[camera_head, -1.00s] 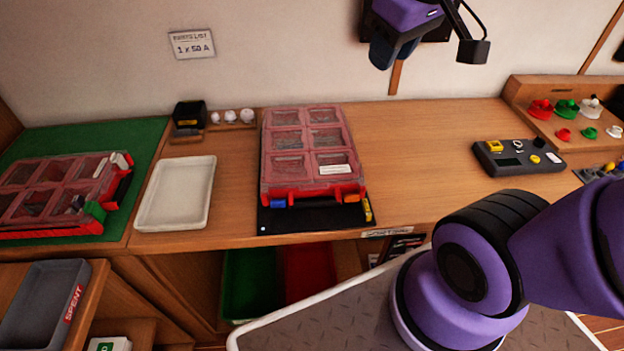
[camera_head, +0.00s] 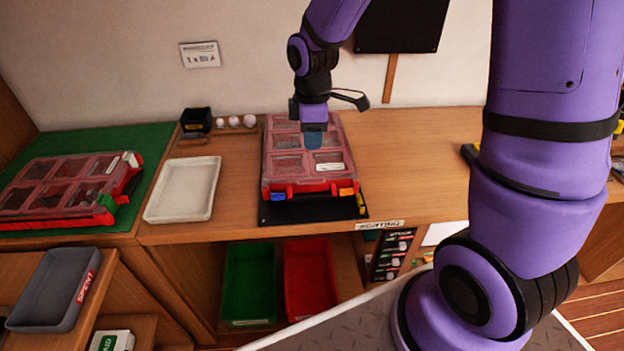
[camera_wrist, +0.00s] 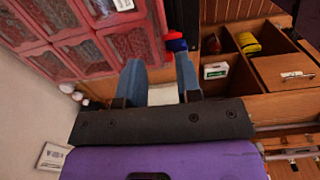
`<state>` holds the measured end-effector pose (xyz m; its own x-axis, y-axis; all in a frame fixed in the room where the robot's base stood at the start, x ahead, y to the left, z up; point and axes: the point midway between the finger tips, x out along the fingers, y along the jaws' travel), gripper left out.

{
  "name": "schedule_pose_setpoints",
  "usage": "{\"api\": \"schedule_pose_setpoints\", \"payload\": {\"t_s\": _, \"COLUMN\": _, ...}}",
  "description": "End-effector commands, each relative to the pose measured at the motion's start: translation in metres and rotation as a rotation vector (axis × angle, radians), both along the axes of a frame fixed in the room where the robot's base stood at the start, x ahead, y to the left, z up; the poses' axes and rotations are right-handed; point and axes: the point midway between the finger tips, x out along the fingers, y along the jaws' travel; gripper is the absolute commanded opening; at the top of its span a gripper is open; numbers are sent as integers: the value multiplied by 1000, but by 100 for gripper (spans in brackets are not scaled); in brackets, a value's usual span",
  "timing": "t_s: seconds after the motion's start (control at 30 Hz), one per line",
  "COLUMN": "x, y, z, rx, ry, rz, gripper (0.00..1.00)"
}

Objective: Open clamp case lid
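A red case (camera_head: 268,162) with a clear compartmented lid lies on a black mat on the bench, lid shut. A second similar red case (camera_head: 50,184) lies shut on a green mat at the left. I cannot tell which is the clamp case. My gripper (camera_head: 313,140) is above the middle case, pointing down. In the wrist view my gripper (camera_wrist: 160,80) is open with nothing between its blue fingers, and the case lid (camera_wrist: 92,45) and blue latch (camera_wrist: 177,45) show beyond.
A white tray (camera_head: 183,190) stands between the cases. A black box (camera_head: 196,120) and several white knobs are behind it. A green bin (camera_head: 249,284) and a red bin (camera_head: 309,279) are below the bench. A grey bin (camera_head: 52,290) is at lower left. The bench right of the middle case is clear.

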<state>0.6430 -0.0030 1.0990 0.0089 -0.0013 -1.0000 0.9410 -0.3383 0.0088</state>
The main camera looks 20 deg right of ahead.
Motion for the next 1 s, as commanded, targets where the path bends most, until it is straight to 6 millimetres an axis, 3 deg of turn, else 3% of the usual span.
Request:
{"api": "schedule_pose_setpoints", "payload": {"t_s": 0.27, "x": 3, "y": 3, "z": -20, "rx": 2, "ry": 14, "rz": 33, "gripper": 32}}
{"api": "schedule_pose_setpoints", "payload": {"t_s": 0.7, "x": 2, "y": 2, "z": -90, "rx": 1, "ry": 16, "rz": 31, "gripper": 32}}
{"api": "schedule_pose_setpoints", "payload": {"t_s": 1.0, "x": 2, "y": 3, "z": -114, "rx": 2, "ry": 12, "rz": 31, "gripper": 32}}
